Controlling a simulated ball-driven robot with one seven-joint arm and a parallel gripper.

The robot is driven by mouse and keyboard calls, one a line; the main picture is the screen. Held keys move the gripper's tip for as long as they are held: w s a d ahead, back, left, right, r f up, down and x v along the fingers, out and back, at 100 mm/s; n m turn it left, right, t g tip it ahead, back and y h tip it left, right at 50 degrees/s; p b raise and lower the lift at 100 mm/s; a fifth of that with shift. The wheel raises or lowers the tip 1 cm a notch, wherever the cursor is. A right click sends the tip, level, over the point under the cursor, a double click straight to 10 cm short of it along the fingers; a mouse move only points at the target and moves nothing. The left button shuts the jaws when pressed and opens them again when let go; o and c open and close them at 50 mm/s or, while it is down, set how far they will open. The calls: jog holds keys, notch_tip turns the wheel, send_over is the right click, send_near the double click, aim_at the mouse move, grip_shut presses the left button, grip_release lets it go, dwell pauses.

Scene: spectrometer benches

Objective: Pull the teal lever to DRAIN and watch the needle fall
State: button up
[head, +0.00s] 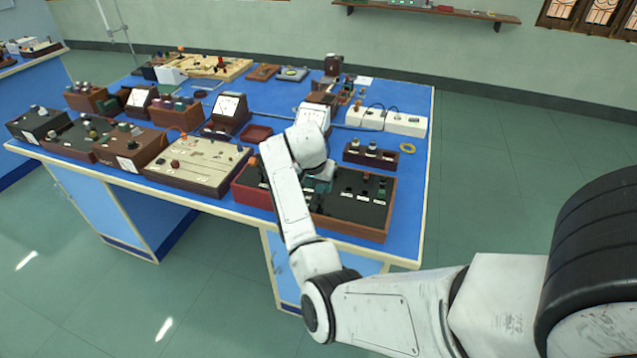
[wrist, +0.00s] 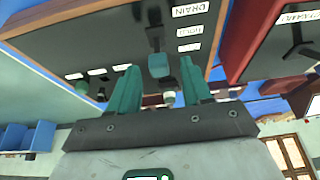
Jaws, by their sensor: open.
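The teal lever (wrist: 158,64) stands on a dark panel (wrist: 115,45) in the wrist view. Beside it are labels reading DRAIN (wrist: 190,9) and HOLD (wrist: 189,31), and a third I cannot read. Its knob leans to the side away from DRAIN. My gripper (wrist: 160,72) is open, with one green finger on each side of the knob; contact is not clear. In the head view my gripper (head: 318,184) is mostly hidden behind my arm, over the dark panel box (head: 350,208) at the bench's front. I cannot pick out the needle that goes with this lever.
A red-sided box (wrist: 245,42) adjoins the panel in the wrist view. On the blue bench (head: 300,235), a beige board (head: 197,165) stands to the left and a small switch box (head: 370,155) behind. A meter (head: 228,107) stands further back. Floor right of the bench is clear.

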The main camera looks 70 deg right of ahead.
jog(key=shift+d+f, duration=0.15)
jog(key=shift+f, duration=0.2)
jog(key=shift+c, duration=0.3)
grip_shut()
